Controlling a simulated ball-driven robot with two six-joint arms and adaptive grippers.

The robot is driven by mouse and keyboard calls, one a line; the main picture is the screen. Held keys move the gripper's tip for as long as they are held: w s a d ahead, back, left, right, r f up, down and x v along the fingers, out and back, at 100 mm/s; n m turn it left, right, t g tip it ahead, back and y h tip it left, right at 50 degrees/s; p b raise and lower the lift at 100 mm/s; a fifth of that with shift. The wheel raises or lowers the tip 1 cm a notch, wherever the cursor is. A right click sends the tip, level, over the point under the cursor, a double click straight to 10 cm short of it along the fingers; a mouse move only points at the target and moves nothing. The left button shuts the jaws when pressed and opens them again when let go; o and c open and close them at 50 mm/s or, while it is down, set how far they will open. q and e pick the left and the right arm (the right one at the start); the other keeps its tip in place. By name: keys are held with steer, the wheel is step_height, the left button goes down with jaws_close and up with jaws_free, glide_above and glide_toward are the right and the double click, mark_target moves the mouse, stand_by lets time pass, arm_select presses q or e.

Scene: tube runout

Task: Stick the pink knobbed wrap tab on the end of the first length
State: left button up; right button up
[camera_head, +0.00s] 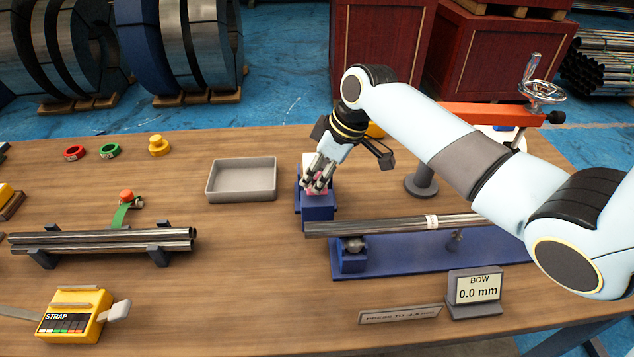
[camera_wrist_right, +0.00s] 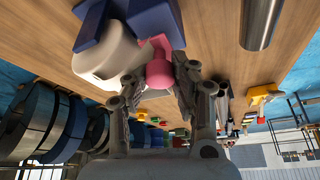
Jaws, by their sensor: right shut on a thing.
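My right gripper (camera_head: 318,182) is shut on the pink knobbed wrap tab (camera_head: 317,191), which is small and partly hidden by the fingers. In the right wrist view the pink tab (camera_wrist_right: 159,68) sits between the fingertips, against or very close to a white rounded roll (camera_wrist_right: 108,58) on a blue holder (camera_wrist_right: 152,22). The blue holder (camera_head: 318,209) stands just behind the near end of a steel tube (camera_head: 375,227), which rests on a blue bench fixture (camera_head: 400,255). A white band (camera_head: 432,221) marks this tube. My left gripper is out of view.
A grey empty tray (camera_head: 242,180) stands left of the holder. Several tubes (camera_head: 110,240) lie on a rack at left. A yellow strap tool (camera_head: 75,315), coloured rings (camera_head: 110,150) and a bow readout (camera_head: 478,290) showing 0.0 mm are on the table. An orange press arm (camera_head: 490,116) stands behind my right arm.

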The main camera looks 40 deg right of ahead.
steer(key=shift+r, duration=0.95)
steer(key=d+r+b, duration=0.3)
steer(key=d+r, duration=0.4)
steer(key=d, duration=0.4)
steer(key=shift+s+d, duration=0.25)
steer(key=shift+d, duration=0.1)
steer(key=o, duration=0.4)
steer(key=shift+c, duration=0.2)
jaws_close()
steer(key=shift+f, duration=0.1)
